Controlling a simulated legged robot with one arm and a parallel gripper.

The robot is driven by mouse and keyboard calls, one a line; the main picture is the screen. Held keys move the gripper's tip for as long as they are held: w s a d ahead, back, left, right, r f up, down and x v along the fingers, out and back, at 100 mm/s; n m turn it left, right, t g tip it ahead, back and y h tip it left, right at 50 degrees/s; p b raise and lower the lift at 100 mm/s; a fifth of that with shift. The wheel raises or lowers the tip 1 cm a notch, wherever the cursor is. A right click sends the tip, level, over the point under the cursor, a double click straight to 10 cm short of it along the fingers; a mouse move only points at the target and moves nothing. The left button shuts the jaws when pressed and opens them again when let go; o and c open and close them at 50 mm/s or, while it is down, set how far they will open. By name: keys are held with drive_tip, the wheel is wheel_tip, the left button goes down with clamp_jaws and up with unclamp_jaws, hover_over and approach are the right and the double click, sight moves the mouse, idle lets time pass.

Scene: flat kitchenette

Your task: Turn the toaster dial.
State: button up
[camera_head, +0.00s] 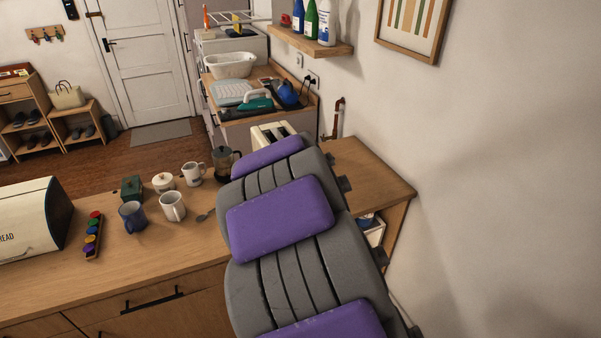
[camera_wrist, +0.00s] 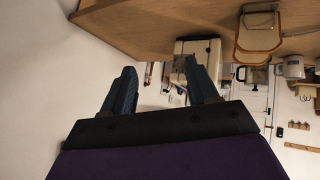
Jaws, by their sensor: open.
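The cream toaster (camera_head: 272,133) with dark slots stands on the wooden counter (camera_head: 120,240), partly hidden behind my arm in the head view. In the wrist view, which is upside down, the toaster (camera_wrist: 197,46) shows beyond my right-hand finger, which covers part of it. I cannot make out its dial in either view. My gripper (camera_wrist: 159,65) is open with nothing between its fingers. Its fingers point towards the toaster's side of the counter, and I cannot tell whether they touch it. My arm hides the gripper in the head view.
A French press (camera_head: 222,163), a white mug (camera_head: 173,206), a blue mug (camera_head: 132,216), a lidded pot (camera_head: 163,182) and a spoon (camera_head: 205,215) stand or lie left of my arm. The wall (camera_head: 480,190) is close on the right.

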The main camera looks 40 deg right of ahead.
drive_tip(key=w+d+f+t+h, duration=0.1)
drive_tip(key=w+d+f+t, duration=0.2)
drive_tip(key=d, duration=0.4)
drive_tip(key=w+d+f+t, duration=0.2)
drive_tip(key=w+d+f, duration=0.15)
drive_tip(key=d, duration=0.35)
wheel_tip(320, 180, down, 7)
drive_tip(key=w+a+n+t+y+b, duration=0.1)
drive_tip(key=w+n+t+y, duration=0.1)
drive_tip(key=t+y, duration=0.35)
drive_tip(key=w+d+t+h+b, duration=0.1)
drive_tip(key=w+d+b, duration=0.2)
drive_tip(key=w, duration=1.4)
drive_tip(key=shift+d+r+n, duration=0.15)
drive_tip(key=shift+r+n, duration=0.05)
drive_tip(key=shift+n, duration=0.1)
